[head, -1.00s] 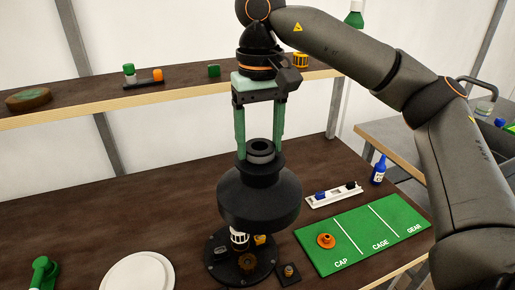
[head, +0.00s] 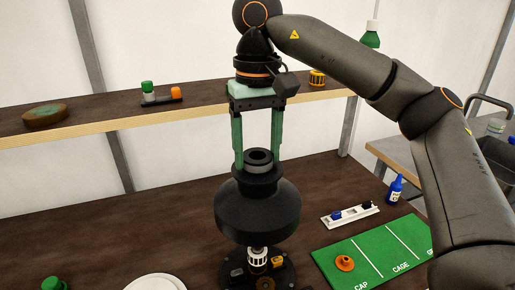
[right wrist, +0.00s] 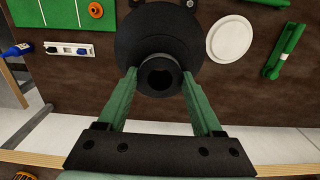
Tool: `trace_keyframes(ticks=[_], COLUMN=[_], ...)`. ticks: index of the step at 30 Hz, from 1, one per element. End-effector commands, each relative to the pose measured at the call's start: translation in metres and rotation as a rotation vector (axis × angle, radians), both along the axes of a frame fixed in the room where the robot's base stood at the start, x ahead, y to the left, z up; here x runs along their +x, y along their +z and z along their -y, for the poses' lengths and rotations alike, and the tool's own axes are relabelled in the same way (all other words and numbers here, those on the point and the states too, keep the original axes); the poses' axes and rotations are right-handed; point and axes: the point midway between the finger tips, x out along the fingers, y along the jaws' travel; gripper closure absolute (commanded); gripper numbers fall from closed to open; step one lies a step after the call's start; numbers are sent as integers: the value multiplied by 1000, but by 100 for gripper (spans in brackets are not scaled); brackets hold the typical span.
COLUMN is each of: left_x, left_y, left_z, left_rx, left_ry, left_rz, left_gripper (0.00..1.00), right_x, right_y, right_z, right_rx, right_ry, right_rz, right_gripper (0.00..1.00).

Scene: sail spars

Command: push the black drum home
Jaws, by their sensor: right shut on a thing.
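The black drum (head: 257,212) hangs upright in my right gripper (head: 258,163), whose green fingers are shut on either side of its neck. In the right wrist view the drum (right wrist: 126,42) shows from above, its ringed neck between the fingertips (right wrist: 158,78). Below the drum in the head view stands a white cage (head: 257,260) on a round black base (head: 229,279), with a short bright shaft just under the drum. The drum looks lined up over the shaft; whether they touch is hidden. My left gripper is out of view.
A green mat (head: 376,255) marked CAP and CAGE holds an orange part (head: 344,263). A white holder (head: 349,215) and blue bottle (head: 394,188) are behind it. A white plate (head: 155,283) lies front left. A shelf (head: 90,130) crosses behind. The table's left middle is clear.

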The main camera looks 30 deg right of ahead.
Motion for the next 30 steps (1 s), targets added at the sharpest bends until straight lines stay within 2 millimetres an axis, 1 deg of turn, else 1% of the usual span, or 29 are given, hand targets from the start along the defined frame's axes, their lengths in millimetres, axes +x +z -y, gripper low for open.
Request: trace_keyframes(ticks=[5, 18, 20, 30], left_x=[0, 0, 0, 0], left_y=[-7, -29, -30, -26], left_z=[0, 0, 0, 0], left_rx=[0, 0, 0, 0], left_ry=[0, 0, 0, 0], left_rz=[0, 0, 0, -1], left_gripper=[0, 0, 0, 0], right_x=[0, 0, 0, 0], right_y=[-7, -39, -41, -38], right_z=[0, 0, 0, 0], right_rx=[3, 3, 4, 4], right_ry=[0, 0, 0, 0], right_rz=[7, 7, 7, 8], right_gripper=[88, 88, 88, 88])
